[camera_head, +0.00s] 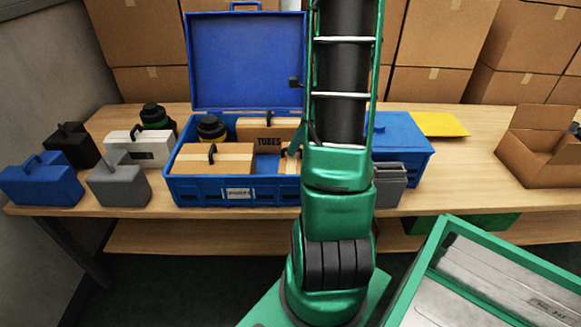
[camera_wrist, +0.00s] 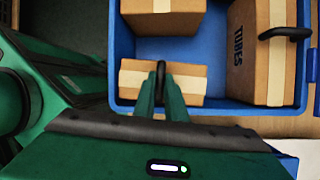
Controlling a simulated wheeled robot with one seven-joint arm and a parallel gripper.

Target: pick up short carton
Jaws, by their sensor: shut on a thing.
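The short carton (camera_wrist: 191,82) is small and brown with a pale tape band and a black handle on top. It is at the near right of the open blue case (camera_head: 264,193). My gripper (camera_wrist: 161,88) is shut on its black handle, seen from above in the wrist view. In the head view, my arm hides most of this carton (camera_head: 289,165) and the gripper. I cannot tell whether the carton is clear of the case floor.
In the case are a longer carton (camera_head: 212,158), a carton marked TUBES (camera_head: 268,130) and a black round-topped container (camera_head: 211,128). The case lid (camera_head: 246,60) stands open behind. Grey, blue and white handled boxes stand left; a closed blue box (camera_head: 400,135) stands right.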

